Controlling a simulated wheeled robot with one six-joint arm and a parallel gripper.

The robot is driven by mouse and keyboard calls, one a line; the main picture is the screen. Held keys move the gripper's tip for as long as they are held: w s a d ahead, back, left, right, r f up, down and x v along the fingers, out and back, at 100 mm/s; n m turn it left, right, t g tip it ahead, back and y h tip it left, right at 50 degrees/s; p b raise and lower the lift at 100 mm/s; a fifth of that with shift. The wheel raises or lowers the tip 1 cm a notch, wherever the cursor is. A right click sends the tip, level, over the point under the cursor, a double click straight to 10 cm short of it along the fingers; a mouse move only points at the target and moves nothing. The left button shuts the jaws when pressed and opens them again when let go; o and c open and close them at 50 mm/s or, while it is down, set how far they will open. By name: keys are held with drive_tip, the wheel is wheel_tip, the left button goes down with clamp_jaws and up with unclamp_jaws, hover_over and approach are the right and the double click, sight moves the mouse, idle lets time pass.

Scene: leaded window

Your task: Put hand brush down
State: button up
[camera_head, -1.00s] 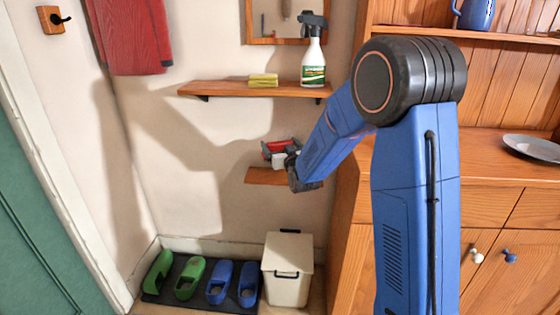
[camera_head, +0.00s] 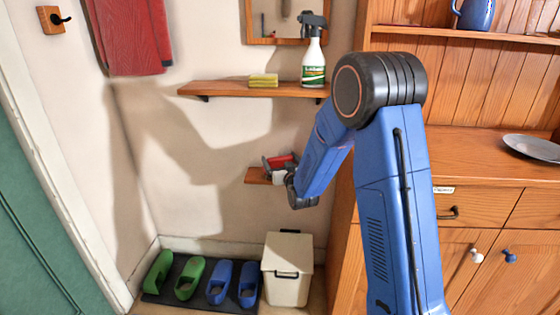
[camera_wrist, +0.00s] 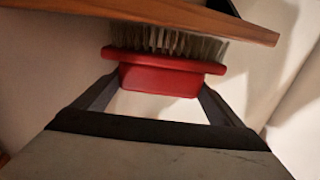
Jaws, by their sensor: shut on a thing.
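The hand brush (camera_wrist: 165,78) has a red body and pale grey bristles. In the wrist view its red block sits between the two fingers of my gripper (camera_wrist: 158,95), which is shut on it. The bristles point toward a wooden board edge (camera_wrist: 190,14) at the top of that view; I cannot tell whether they touch it. In the head view the red brush (camera_head: 281,161) shows at the small lower shelf (camera_head: 257,175), with my gripper (camera_head: 283,174) at the shelf's right end. My gripper and arm partly hide the brush and shelf there.
Above is a longer shelf (camera_head: 235,88) with a yellow sponge (camera_head: 263,80) and a spray bottle (camera_head: 313,60). Below stand a white bin (camera_head: 288,268) and slippers (camera_head: 219,282) on a dark mat. A wooden cabinet (camera_head: 470,180) fills the right side.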

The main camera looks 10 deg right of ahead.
drive_tip(key=shift+f, duration=0.15)
drive_tip(key=o, duration=0.9)
drive_tip(key=shift+r, duration=0.2)
drive_tip(key=s, duration=0.8)
drive_tip(key=s+d, duration=0.1)
drive_tip(key=s, duration=0.3)
